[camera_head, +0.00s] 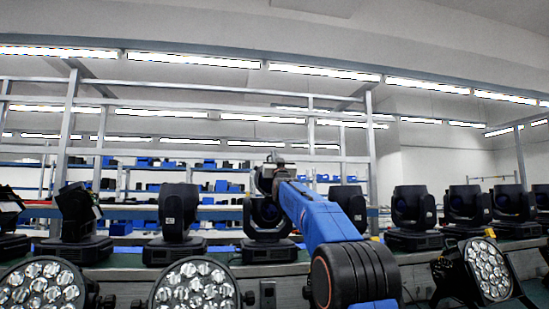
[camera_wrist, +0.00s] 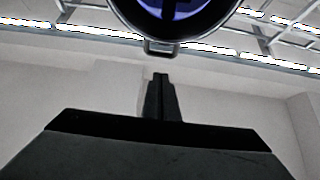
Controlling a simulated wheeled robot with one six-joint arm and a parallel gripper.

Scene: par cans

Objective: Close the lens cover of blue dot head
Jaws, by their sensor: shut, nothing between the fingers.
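A moving head (camera_head: 266,252) with a round dark lens stands on the bench at the centre, behind my arm. In the wrist view a round lens in a dark ring (camera_wrist: 176,12) fills the top edge, cut off by the frame. Bluish-violet glass with dark bars shows inside it, and a small squarish tab (camera_wrist: 161,47) hangs from its lower rim. My gripper (camera_wrist: 160,77) is shut and empty, its tips a little below the tab with a visible gap. In the head view my wrist is above the centre head. I cannot make out a blue dot on any head.
Other black moving heads stand left (camera_head: 174,215) and right (camera_head: 413,210) along the bench. Round par cans (camera_head: 195,285) with several lenses stand in front. Metal shelving (camera_head: 69,150) with blue bins is behind. Room above the heads looks clear.

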